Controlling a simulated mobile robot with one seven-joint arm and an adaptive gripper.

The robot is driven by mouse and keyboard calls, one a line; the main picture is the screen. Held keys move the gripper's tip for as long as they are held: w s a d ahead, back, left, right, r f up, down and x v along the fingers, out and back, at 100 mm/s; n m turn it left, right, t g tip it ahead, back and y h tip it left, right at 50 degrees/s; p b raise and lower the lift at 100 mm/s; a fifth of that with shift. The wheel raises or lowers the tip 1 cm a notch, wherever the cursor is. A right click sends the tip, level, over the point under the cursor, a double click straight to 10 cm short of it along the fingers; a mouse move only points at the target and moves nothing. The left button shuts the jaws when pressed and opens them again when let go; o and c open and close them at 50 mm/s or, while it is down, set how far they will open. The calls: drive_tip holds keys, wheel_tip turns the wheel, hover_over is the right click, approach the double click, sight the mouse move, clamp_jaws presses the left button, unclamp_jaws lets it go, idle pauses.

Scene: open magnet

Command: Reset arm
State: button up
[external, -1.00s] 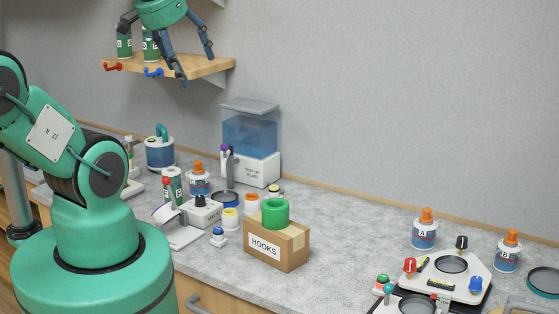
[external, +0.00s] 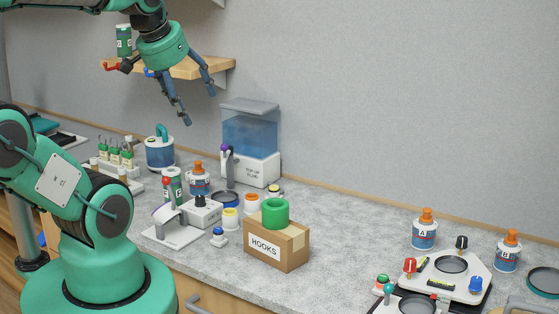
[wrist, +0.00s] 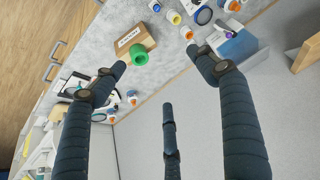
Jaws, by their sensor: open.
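My gripper (external: 193,104) is open and empty, in the air in front of the wooden wall shelf and above the back of the counter. Its dark blue fingers (wrist: 165,85) are spread apart in the wrist view, with nothing between them. My green arm reaches up from its base at the left of the external view and leaves the top of the picture before coming back to the gripper. The arm hides part of the shelf.
The wooden shelf (external: 205,68) holds a green canister (external: 124,40). Below are a blue tank (external: 249,135), a HOOKS box (external: 290,247) with a green ring (external: 275,213), and several small bottles. A white scale station (external: 462,272) stands at right. The counter's middle right is clear.

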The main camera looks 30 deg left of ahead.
drive_tip(key=shift+f+b, duration=1.55)
drive_tip(key=shift+f, duration=0.6)
